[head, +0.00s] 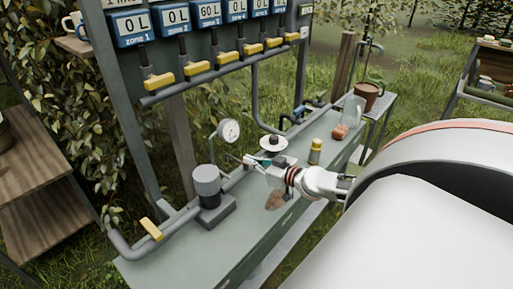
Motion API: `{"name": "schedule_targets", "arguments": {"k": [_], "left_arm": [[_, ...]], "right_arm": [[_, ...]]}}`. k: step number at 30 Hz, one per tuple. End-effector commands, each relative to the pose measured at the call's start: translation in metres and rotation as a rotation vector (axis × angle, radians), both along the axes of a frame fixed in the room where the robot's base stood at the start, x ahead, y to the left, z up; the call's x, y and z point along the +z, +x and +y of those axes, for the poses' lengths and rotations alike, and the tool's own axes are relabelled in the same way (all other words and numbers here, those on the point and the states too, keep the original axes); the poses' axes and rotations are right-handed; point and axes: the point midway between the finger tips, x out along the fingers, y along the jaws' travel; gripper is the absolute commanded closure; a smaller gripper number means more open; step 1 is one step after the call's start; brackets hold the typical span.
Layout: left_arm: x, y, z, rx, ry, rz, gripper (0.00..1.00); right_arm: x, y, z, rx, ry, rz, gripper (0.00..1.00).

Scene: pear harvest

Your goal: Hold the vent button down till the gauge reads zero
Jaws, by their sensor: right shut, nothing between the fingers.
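The round white gauge (229,131) stands on the pipe over the green bench; its reading is too small to make out. My right gripper (248,160) comes in from the right, shut and empty, with its fingertips just below and right of the gauge. A white disc with a dark knob (273,141) stands just behind the gripper. I cannot tell whether that knob is the vent button, or whether the fingertips touch anything. No other button is clear; one may be hidden behind the gripper. My left gripper is out of view.
A grey pump (207,181) stands left of the gripper, and a yellow-handled valve (151,229) is at the bench's left end. Several zone displays and yellow valves hang above. The bench's front left (190,256) is clear.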

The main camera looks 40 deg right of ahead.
Motion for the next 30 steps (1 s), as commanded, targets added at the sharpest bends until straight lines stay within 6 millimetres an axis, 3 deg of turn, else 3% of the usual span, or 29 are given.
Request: {"name": "schedule_targets", "arguments": {"k": [2, 11, 14, 15, 18, 30], "left_arm": [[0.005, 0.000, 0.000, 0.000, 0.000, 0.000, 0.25], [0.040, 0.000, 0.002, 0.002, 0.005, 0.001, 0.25], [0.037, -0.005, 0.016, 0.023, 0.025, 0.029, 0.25], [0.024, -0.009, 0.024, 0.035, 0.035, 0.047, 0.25], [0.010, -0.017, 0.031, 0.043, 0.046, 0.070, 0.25], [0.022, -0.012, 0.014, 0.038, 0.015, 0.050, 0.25]], "right_arm": [[-0.007, -0.005, 0.001, 0.000, 0.003, 0.020, 1.00], [0.030, -0.001, 0.000, -0.002, 0.000, 0.010, 1.00], [0.043, 0.001, -0.002, -0.002, -0.001, 0.006, 1.00], [0.040, -0.005, -0.002, -0.001, -0.002, 0.007, 1.00], [0.041, -0.019, -0.003, -0.001, -0.002, 0.007, 1.00], [0.054, -0.066, -0.006, -0.001, 0.000, 0.003, 1.00]]}}
